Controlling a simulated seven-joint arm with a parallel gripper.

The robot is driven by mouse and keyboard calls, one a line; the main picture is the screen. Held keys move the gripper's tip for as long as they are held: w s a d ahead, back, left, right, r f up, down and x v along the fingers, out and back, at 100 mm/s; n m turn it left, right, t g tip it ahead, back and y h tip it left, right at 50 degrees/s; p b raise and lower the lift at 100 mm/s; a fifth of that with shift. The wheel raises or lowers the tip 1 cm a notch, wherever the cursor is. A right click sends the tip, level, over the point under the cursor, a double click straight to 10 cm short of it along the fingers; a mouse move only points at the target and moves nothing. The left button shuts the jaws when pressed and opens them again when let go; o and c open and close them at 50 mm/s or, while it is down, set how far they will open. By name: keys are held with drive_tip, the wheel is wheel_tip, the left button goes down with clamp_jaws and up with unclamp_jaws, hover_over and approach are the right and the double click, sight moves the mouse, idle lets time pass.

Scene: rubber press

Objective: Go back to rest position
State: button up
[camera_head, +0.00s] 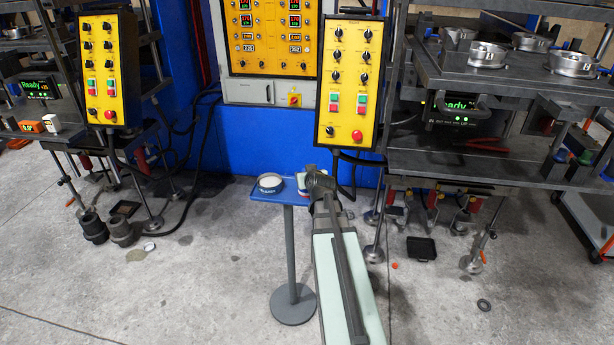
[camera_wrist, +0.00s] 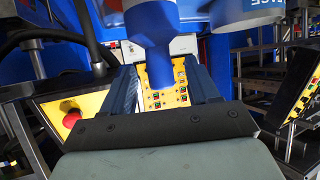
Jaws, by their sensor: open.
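My gripper (camera_wrist: 160,66) is open, with its two dark fingers apart in the wrist view. A blue cylindrical shape (camera_wrist: 152,25) shows above and between the fingers; I cannot tell what it is or whether it touches them. In the head view my arm reaches from the bottom centre to the right side of a small blue stand (camera_head: 285,194). My gripper's fingers are not clear there. A round labelled tin (camera_head: 270,183) stands on the blue top, left of the arm's end. A small white, blue and red item (camera_head: 302,181) lies beside the arm, partly hidden.
A yellow control panel (camera_head: 350,85) hangs just behind the arm's end. A press (camera_head: 480,80) stands at the right and another panel (camera_head: 108,70) at the left. Grey cylindrical parts (camera_head: 108,228) stand on the floor at the left. The floor around the stand's base is mostly clear.

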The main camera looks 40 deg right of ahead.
drive_tip(key=v, duration=0.7)
drive_tip(key=shift+s, duration=0.2)
drive_tip(key=s+a+f+g+y, duration=0.2)
drive_tip(key=s+a+f+g, duration=0.3)
drive_tip(key=f, duration=0.5)
drive_tip(key=s+a+f+g+y, duration=0.25)
drive_tip(key=s+a+f, duration=0.3)
drive_tip(key=f, duration=0.45)
drive_tip(key=s+a+f+g+y, duration=0.1)
drive_tip(key=s+a+f+g, duration=0.35)
drive_tip(key=s+f, duration=0.4)
drive_tip(key=s+a+f+n+g, duration=0.4)
drive_tip(key=s+a+f+g, duration=0.2)
drive_tip(key=s+a+f, duration=1.3)
drive_tip(key=shift+s+f, duration=0.3)
drive_tip(key=shift+s, duration=0.6)
drive_tip(key=shift+h, duration=0.25)
